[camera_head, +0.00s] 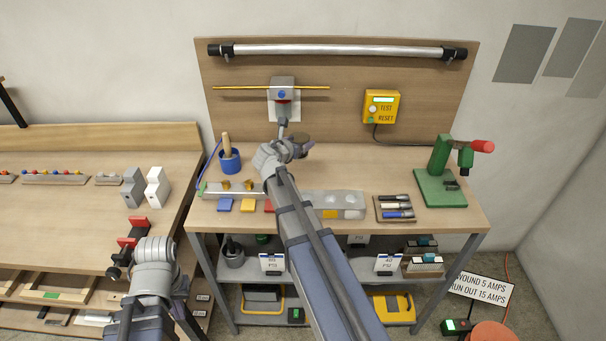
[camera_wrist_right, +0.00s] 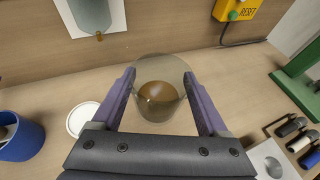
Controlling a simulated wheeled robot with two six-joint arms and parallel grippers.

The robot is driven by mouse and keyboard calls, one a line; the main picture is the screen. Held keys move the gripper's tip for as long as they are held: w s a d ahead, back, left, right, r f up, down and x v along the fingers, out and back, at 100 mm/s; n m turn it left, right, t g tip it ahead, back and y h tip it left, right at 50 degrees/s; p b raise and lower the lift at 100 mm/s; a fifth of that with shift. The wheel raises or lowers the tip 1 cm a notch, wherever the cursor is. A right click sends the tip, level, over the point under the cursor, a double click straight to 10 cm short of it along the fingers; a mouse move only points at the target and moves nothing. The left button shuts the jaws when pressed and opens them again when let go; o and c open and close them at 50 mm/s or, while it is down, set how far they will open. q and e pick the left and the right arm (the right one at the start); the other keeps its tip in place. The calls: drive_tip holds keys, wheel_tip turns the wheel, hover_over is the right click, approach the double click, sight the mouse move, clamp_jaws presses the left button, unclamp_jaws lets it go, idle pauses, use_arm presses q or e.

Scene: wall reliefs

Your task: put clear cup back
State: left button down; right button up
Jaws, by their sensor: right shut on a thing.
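The clear cup (camera_wrist_right: 160,85) is see-through with a brown mass in its lower part. In the right wrist view it sits between the two purple-grey fingers of my right gripper (camera_wrist_right: 163,98), which is shut on it. In the head view my right gripper (camera_head: 293,148) is over the back middle of the bench; the cup (camera_head: 301,139) shows there only as a small brownish shape. A white round spot (camera_wrist_right: 82,118) lies on the bench left of the cup in the wrist view. My left gripper (camera_head: 154,252) is at the lower left, its fingers not clearly visible.
On the bench stand a blue pot (camera_head: 230,161), a grey tray (camera_head: 345,200), a tray of markers (camera_head: 396,208) and a green press (camera_head: 441,180).

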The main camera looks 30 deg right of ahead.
drive_tip(key=shift+s+f+b, duration=0.1)
drive_tip(key=shift+f+b, duration=0.15)
drive_tip(key=shift+b, duration=0.1)
wheel_tip(320, 180, down, 6)
drive_tip(key=b, duration=0.5)
drive_tip(key=shift+r+b, duration=0.15)
drive_tip(key=shift+b, duration=0.2)
wheel_tip(320, 180, down, 4)
drive_tip(key=b, duration=0.3)
drive_tip(key=shift+r+b, duration=0.15)
drive_tip(key=shift+b, duration=0.2)
drive_tip(key=shift+f, duration=0.2)
drive_tip(key=o, duration=1.3)
drive_tip(key=shift+c, duration=0.2)
drive_tip(key=shift+r, duration=0.1)
